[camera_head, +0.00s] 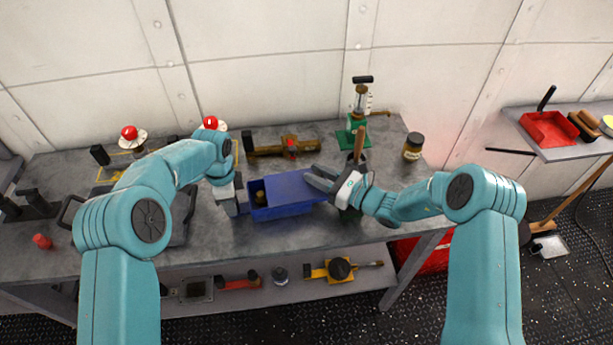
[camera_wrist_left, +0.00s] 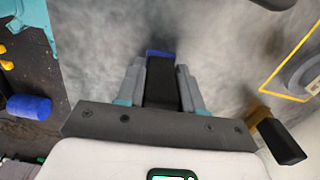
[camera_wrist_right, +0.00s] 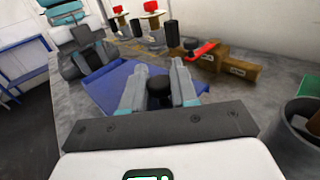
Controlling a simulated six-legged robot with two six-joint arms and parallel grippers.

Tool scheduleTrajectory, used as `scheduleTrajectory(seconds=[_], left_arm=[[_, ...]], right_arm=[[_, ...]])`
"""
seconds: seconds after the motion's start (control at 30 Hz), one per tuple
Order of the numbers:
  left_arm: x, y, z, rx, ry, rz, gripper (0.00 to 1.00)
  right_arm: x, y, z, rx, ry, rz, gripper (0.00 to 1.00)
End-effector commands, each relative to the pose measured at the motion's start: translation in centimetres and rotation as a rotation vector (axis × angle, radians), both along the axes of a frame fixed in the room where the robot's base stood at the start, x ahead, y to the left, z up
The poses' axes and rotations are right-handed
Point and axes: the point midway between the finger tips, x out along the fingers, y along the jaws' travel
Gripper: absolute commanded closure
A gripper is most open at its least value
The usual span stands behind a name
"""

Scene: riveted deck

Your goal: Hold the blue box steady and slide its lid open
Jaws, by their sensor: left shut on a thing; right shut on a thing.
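The blue box (camera_head: 290,211) sits on the grey workbench. Its blue lid (camera_head: 292,184) is shifted right, leaving a gap at the box's left end where something small and yellowish shows inside. My left gripper (camera_head: 240,200) is shut on the black handle (camera_wrist_left: 162,88) at the box's left end; a sliver of blue shows beyond it in the left wrist view. My right gripper (camera_head: 325,180) is shut on the lid's black knob (camera_wrist_right: 159,88) at the right end. The lid also shows in the right wrist view (camera_wrist_right: 112,88). The fingers partly hide the knob.
Behind the box lies a brass-coloured valve with a red part (camera_head: 290,145). A green-based pump (camera_head: 352,132) and a dark jar (camera_head: 413,146) stand at the back right. Red knobs (camera_head: 130,132) stand at the back left. A dark tray-like object lies left of the box.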

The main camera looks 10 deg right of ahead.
Motion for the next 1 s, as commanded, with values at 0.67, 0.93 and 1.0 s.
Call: scheduleTrajectory(seconds=[0.67,0.93,1.0], left_arm=[[-0.4,0.0,-0.6,0.002,0.014,-0.001,1.0],[-0.4,0.0,-0.6,0.002,0.014,-0.001,1.0],[-0.4,0.0,-0.6,0.002,0.014,-0.001,1.0]], right_arm=[[-0.1,-0.4,0.1,0.0,-0.004,-0.002,0.51],[-3.5,-4.5,0.1,0.0,-0.003,-0.007,0.51],[-4.6,-5.7,0.1,0.002,-0.004,-0.007,0.51]])
